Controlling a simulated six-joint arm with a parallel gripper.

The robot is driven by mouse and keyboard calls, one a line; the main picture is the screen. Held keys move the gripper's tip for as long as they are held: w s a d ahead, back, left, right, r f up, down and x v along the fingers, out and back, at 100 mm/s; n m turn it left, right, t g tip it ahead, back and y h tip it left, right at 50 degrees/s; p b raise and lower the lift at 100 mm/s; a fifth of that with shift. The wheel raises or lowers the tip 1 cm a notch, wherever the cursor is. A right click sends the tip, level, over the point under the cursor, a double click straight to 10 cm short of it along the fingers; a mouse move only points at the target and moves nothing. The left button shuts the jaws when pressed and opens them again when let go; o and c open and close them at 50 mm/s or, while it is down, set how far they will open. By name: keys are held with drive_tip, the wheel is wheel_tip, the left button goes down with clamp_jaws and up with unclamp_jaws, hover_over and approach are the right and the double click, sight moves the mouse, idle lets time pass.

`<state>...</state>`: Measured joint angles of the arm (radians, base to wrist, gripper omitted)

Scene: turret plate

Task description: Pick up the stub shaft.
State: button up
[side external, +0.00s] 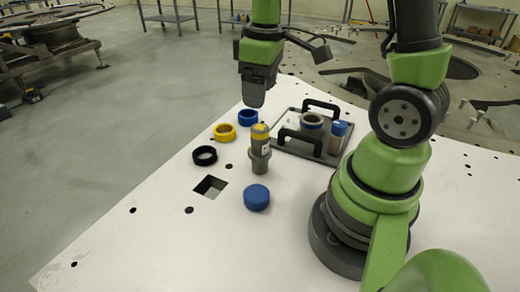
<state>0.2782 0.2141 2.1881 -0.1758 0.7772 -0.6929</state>
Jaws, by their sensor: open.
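A grey tray (316,156) with two black handles holds a cup-like part and a blue-capped part. Blue (248,118), yellow (224,132) and black (204,155) rings lie left. The front-left plate is clear.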

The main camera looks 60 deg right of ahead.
sight(260, 127)
drive_tip(key=shift+w+d+f+n+g, duration=0.1)
drive_tip(key=shift+d+f+n+g, duration=0.15)
drive_tip(key=shift+f, duration=0.35)
drive_tip(key=shift+d+f+n+g, duration=0.15)
drive_tip(key=shift+d+f, duration=0.15)
drive_tip(key=shift+f, duration=0.3)
wheel_tip(260, 127, down, 4)
drive_tip(key=shift+f, duration=0.2)
drive_tip(key=shift+w+f, duration=0.2)
drive_tip(key=shift+f, duration=2.6)
clamp_jaws()
